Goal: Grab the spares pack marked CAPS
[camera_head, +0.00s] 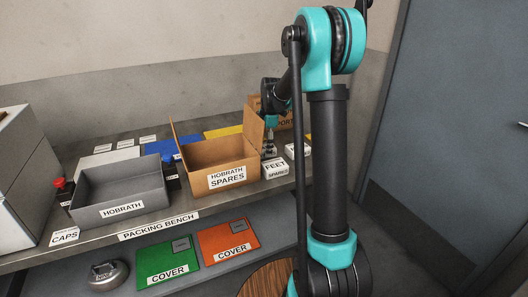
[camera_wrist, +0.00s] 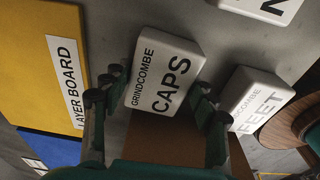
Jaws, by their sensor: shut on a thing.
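In the wrist view, a white pack marked GRINDCOMBE CAPS (camera_wrist: 165,70) lies between the two fingers of my gripper (camera_wrist: 152,98). The fingers touch it on both sides and are shut on it. In the head view my gripper (camera_head: 270,146) is behind the right side of the open cardboard box, and the held pack is mostly hidden there. I cannot tell whether it is clear of the bench. Another white pack marked CAPS (camera_head: 65,236) lies at the bench's front left corner, far from my gripper.
A cardboard box (camera_head: 195,174) marked HOBRATH SPARES and a grey HOBRATH tray (camera_head: 92,194) stand on the bench. A FEET pack (camera_head: 275,168) lies right of the box. A GRINDCOMBE FEET pack (camera_wrist: 262,98) is close beside my gripper. A yellow layer board (camera_wrist: 28,60) lies left.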

